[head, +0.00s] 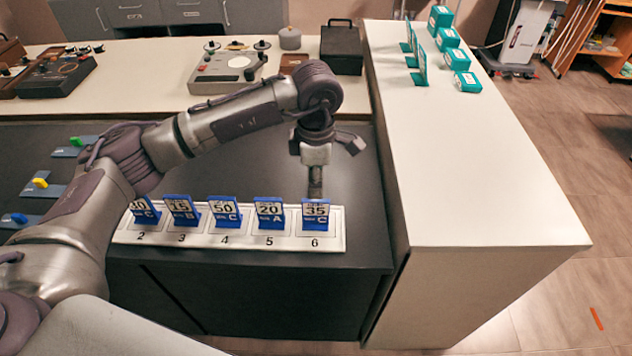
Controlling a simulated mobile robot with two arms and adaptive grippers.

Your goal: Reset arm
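My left arm comes in from the left and reaches across the dark counter. My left gripper (316,190) points down at the slot marked 6, right at or just behind the top of the blue card stand (317,222) reading 35 C. The fingers show edge-on as one narrow shape, so I cannot tell whether they are open, shut or touching the stand. The stand is upright in slot 6 of the white numbered tray (341,243). My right gripper is not in view.
More blue stands fill the tray, such as the 20 A stand (269,217). A tape-recorder-like device (226,70) and a black box (341,48) are behind. The white counter (470,190) holds teal boxes (467,82) at its far end; its near part is clear.

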